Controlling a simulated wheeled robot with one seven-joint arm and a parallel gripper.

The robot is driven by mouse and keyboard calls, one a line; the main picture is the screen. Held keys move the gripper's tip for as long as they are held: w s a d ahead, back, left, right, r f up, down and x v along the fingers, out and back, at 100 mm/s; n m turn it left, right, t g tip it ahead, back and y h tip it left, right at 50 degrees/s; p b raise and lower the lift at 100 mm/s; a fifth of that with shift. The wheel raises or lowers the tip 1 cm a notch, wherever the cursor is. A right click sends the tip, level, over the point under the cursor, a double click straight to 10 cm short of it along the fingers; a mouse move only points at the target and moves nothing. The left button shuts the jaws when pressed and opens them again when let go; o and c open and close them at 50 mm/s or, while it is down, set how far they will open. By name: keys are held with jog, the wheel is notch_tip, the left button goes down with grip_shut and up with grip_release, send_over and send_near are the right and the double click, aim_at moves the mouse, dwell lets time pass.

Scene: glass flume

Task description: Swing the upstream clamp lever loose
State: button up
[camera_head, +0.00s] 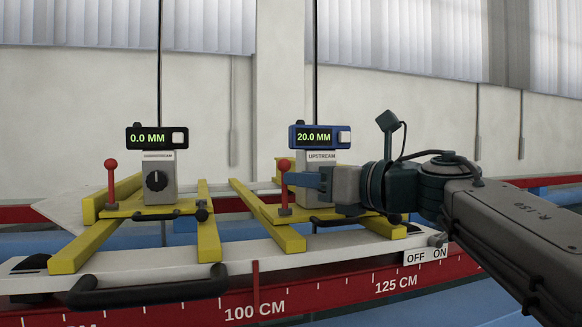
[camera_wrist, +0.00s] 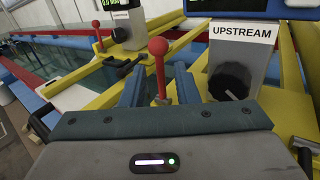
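The upstream clamp lever (camera_head: 284,165) is a thin stem with a red ball on top, standing upright at the left of the upstream gauge carriage. It also shows in the wrist view (camera_wrist: 158,47). My gripper (camera_head: 292,179) reaches in from the right at the lever's stem. In the wrist view my gripper (camera_wrist: 158,78) is open. One blue finger is on each side of the stem, with a gap on both sides. The grey upstream gauge post (camera_wrist: 240,62) stands right of the fingers. Its blue display (camera_head: 320,137) reads 20.0 MM.
The downstream carriage (camera_head: 131,207) stands to the left, with its own red-ball lever (camera_head: 111,172) and a display (camera_head: 157,136) reading 0.0 MM. Yellow bars (camera_head: 270,227) frame the carriages. A red scale rail (camera_head: 330,291) and dark handles (camera_head: 150,291) run along the front.

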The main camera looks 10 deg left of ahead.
aim_at(285, 187)
jog(key=p+x, duration=0.1)
jog(key=x, duration=0.4)
jog(key=shift+s, duration=0.1)
grip_shut()
